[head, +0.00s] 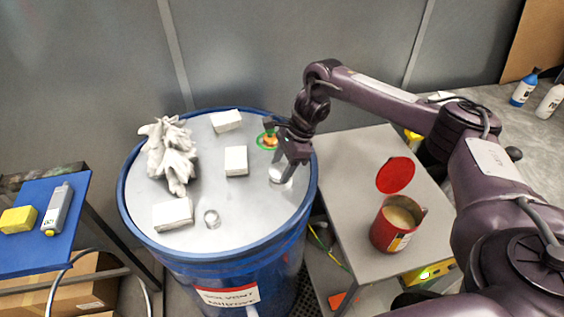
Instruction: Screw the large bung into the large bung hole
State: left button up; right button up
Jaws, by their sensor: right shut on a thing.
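The blue drum (140,232) has a flat grey lid with a raised blue rim. My right gripper (283,168) points down over the right side of the lid and is shut on the large bung (281,175), a silvery round piece. The bung is at or just above the lid. The large bung hole is not seen apart from it, and I cannot tell how far the bung sits in it. My left gripper is not in view.
Crumpled rag (172,152) and several white blocks (236,160) lie on the lid. A green ring with an orange piece (268,141) is behind my gripper. Right, a grey table (350,160) holds an open red can (398,224).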

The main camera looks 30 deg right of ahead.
jog(key=shift+m, duration=0.6)
jog(key=m+t+p, duration=0.1)
jog(key=m, duration=0.1)
jog(key=shift+s+m+h, duration=0.15)
jog(key=shift+m+h, duration=0.15)
jog(key=shift+m, duration=0.1)
jog(key=shift+a+m+t, duration=0.1)
jog(key=shift+m+t, duration=0.4)
jog(key=shift+m, duration=0.4)
